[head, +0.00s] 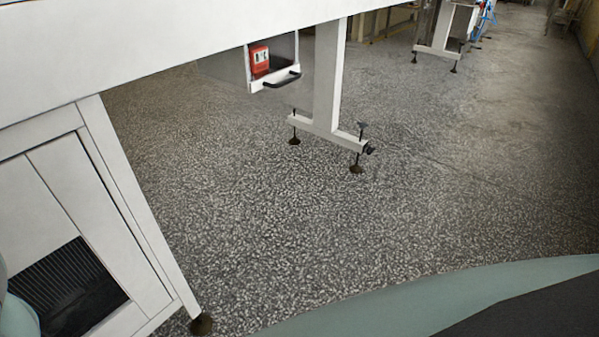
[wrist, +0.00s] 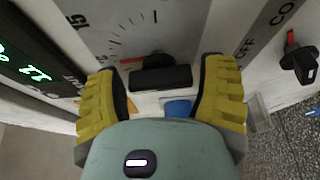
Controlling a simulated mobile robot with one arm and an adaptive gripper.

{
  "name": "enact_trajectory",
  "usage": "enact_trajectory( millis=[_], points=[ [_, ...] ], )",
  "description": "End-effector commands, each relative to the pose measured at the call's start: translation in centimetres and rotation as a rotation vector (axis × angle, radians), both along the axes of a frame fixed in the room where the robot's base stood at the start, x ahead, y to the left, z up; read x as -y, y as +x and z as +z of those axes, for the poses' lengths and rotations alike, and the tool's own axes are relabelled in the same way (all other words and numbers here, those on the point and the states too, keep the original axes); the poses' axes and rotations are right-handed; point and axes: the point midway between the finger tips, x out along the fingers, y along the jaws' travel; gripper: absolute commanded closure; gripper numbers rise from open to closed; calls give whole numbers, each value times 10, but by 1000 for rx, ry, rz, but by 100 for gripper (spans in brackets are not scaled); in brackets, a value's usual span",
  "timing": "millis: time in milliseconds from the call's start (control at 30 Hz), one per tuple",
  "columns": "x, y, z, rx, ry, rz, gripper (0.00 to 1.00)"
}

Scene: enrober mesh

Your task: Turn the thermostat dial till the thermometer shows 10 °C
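In the wrist view, a black bar-shaped dial (wrist: 161,78) sits on a pale panel with a printed scale (wrist: 125,35) of tick marks and a "15". A red mark shows beside the dial's upper left. My gripper (wrist: 165,72) has two yellow ribbed fingers standing apart, one on each side of the dial. Gaps show between the fingers and the bar. A dark display (wrist: 35,65) at the left has glowing green digits that look like 11, tilted and cut off by the frame edge, so the full reading cannot be told. Neither dial nor gripper shows in the head view.
A second switch (wrist: 300,60) with a red mark stands at the right, near "OFF" lettering. A blue part (wrist: 178,107) lies between the fingers, below the dial. In the head view, a white machine leg (head: 328,75) and drawer (head: 275,82) stand over open speckled floor (head: 260,200).

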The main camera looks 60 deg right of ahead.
Motion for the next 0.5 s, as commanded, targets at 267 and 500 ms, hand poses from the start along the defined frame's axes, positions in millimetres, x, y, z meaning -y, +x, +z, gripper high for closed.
enact_trajectory(
  millis=[267,500],
  points=[
    [1,1,0,1,-1,-2,8],
    [1,-2,0,1,-1,-2,8]
  ],
)
